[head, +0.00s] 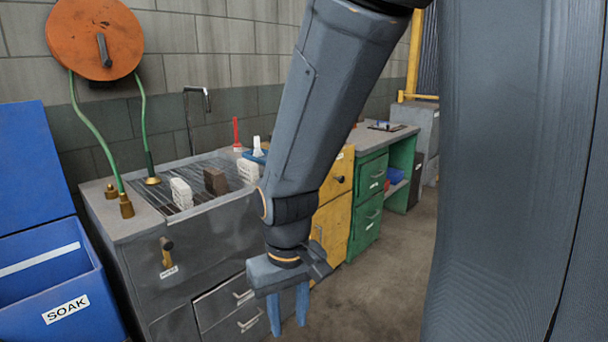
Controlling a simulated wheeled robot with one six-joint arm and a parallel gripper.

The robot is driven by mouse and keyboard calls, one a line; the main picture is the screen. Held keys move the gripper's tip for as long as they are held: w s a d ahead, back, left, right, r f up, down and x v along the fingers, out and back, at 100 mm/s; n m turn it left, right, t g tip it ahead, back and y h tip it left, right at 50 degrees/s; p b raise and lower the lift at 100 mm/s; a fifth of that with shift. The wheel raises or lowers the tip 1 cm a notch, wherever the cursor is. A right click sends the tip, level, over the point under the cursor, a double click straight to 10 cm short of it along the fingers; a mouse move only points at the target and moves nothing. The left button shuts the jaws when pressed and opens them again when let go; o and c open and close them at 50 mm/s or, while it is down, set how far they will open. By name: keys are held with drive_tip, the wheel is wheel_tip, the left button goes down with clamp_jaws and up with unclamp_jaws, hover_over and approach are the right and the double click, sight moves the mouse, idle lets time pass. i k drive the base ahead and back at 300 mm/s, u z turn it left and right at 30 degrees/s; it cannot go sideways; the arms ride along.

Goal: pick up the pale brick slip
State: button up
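A pale, whitish brick piece (181,193) stands upright on the slatted drain surface of the grey counter, at the left of a row. A dark brown brick piece (215,181) stands to its right, and a greyish-beige piece (248,171) stands further right. The whitish one looks the palest; I cannot tell for sure that it is the slip. My gripper (288,314) points down in front of the counter, right of the drawers and below the counter top. Its two blue fingers are apart with nothing visible between them. It is well away from the brick pieces.
The grey counter (125,232) has a tap (197,95) behind it and a red-handled tool (236,133) at the back. A blue SOAK bin (65,309) with a raised lid stands at left. Yellow and green cabinets (368,188) continue right. Floor is clear at centre right.

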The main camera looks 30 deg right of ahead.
sight(248, 171)
drive_tip(key=z, duration=1.3)
drive_tip(key=i, duration=1.85)
drive_tip(key=u, duration=1.35)
drive_tip(key=i, duration=0.65)
drive_tip(key=u, duration=0.6)
